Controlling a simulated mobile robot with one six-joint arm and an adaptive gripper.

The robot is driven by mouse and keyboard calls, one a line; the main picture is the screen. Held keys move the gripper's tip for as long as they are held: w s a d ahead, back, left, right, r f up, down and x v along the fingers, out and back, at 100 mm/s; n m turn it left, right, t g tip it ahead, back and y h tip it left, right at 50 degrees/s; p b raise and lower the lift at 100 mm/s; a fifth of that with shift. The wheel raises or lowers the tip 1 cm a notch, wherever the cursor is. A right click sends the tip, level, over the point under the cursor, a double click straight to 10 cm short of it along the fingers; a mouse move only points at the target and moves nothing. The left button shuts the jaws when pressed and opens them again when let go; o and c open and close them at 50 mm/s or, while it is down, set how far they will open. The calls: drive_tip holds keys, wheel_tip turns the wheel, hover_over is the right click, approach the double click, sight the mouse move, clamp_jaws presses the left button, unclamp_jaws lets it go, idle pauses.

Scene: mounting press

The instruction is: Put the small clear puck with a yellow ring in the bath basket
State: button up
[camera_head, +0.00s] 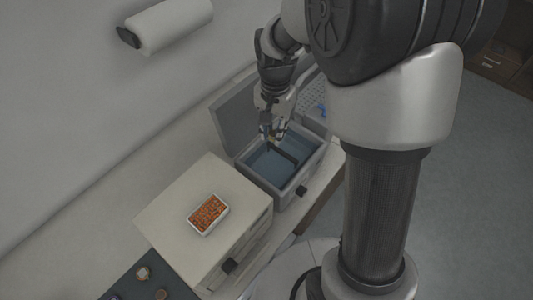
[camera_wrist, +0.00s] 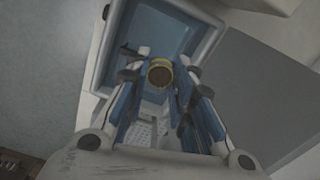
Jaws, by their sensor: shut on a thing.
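My gripper (camera_head: 274,136) is over the open bath (camera_head: 318,158), a grey-walled box with a blue inside. In the wrist view, my gripper (camera_wrist: 160,78) is shut on a small round puck with a yellow ring (camera_wrist: 160,65) and a dark middle, held between the fingertips. The bath's pale rim and blue inside (camera_wrist: 178,33) show behind the puck. In the head view the puck is too small to tell apart from the fingers. I cannot clearly make out the basket inside the bath.
A cream box (camera_head: 165,205) stands beside the bath, with a small white tray of orange-brown pieces (camera_head: 208,214) on top. A dark mat with several round pieces (camera_head: 143,273) lies at lower left. A grey raised panel (camera_head: 228,118) stands at the bath's back left.

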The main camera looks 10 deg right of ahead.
sight(272, 174)
wheel_tip(272, 174, down, 20)
drive_tip(key=b, duration=0.4)
drive_tip(key=shift+s+r, duration=0.15)
drive_tip(key=shift+f+b, duration=0.2)
drive_tip(key=shift+b, duration=0.1)
drive_tip(key=o, duration=0.9)
drive_tip(key=shift+r, duration=0.15)
